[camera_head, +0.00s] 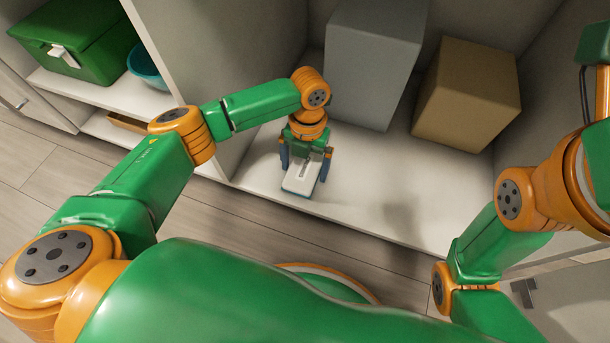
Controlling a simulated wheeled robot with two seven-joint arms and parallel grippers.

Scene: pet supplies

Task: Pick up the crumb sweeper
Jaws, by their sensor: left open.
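The crumb sweeper (301,178), a small white block-like thing with a dark slot on top and a bluish lower edge, sits on the white cabinet floor near its front edge. My left gripper (304,170) is over it, pointing down, with one dark blue finger on each side of it. The fingers are open; whether they touch the sweeper I cannot tell. The back part of the sweeper is hidden under my gripper. My right arm shows at the right, but its gripper is out of view.
A tall grey box (370,65) and a tan box (467,95) stand behind and to the right on the cabinet floor (400,185). A cabinet wall is close on the left. Beyond it, a green case (75,38) and a teal bowl (147,65) sit on a shelf.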

